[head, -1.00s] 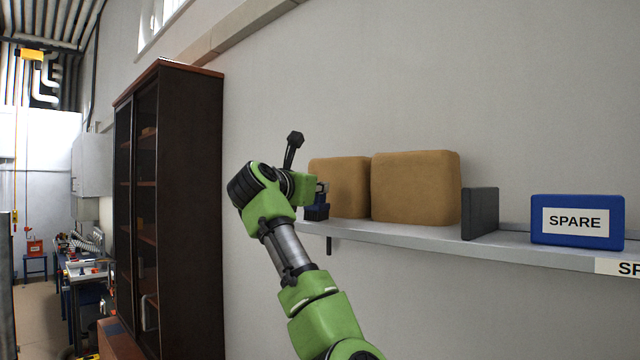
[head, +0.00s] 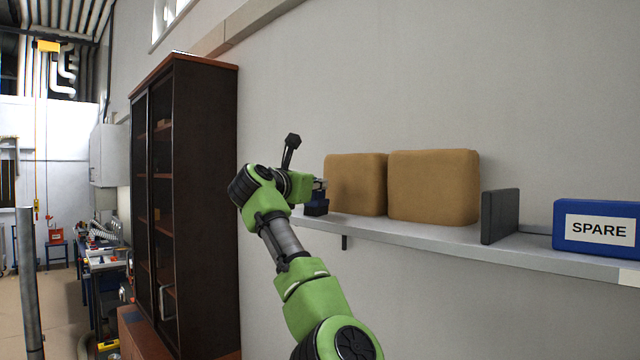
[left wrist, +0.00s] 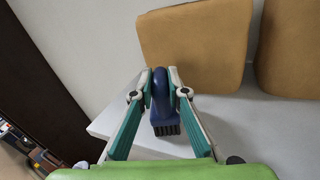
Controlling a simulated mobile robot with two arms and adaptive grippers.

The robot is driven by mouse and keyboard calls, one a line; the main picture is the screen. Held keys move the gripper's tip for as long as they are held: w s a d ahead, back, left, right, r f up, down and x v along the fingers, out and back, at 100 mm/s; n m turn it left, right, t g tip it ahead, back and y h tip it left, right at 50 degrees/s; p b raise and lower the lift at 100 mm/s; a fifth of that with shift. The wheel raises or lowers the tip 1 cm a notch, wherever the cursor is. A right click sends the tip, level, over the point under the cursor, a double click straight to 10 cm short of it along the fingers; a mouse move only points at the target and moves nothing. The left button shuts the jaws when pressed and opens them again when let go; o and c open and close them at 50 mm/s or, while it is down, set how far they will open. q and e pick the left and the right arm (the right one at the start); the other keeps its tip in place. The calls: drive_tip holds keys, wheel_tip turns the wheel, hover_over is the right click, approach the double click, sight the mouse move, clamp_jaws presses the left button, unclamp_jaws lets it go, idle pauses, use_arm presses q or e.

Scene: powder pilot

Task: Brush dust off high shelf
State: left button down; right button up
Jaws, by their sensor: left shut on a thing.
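My left gripper (head: 320,184) is shut on a dark blue brush (head: 316,208) at the left end of the grey wall shelf (head: 420,238). In the left wrist view, the fingers of this gripper (left wrist: 160,80) pinch the brush's rounded blue handle (left wrist: 161,95), with dark bristles (left wrist: 166,129) below. The bristles are over the pale shelf surface (left wrist: 120,120); I cannot tell whether they touch it. No dust is clearly visible. My right gripper is not in view.
Two tan boxes (head: 355,184) (head: 433,186) stand on the shelf just right of the brush. Further right are a dark grey upright plate (head: 500,216) and a blue SPARE bin (head: 598,228). A tall dark cabinet (head: 205,200) stands to the left, with bare wall between.

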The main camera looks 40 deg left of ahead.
use_arm(q)
drive_tip(key=shift+d+b, duration=0.3)
drive_tip(key=shift+d, duration=0.55)
drive_tip(key=shift+s+d+f+b, duration=0.1)
drive_tip(key=shift+d+b, duration=0.1)
drive_tip(key=shift+d, duration=0.65)
drive_tip(key=shift+s+d+b, duration=0.1)
drive_tip(key=shift+d+b, duration=0.05)
drive_tip(key=shift+d, duration=0.7)
drive_tip(key=shift+s+d+f+b, duration=0.1)
drive_tip(key=shift+d+b, duration=0.1)
drive_tip(key=shift+d, duration=1.4)
drive_tip(key=shift+d+r, duration=0.1)
drive_tip(key=shift+d, duration=1)
drive_tip(key=shift+s+d, duration=0.1)
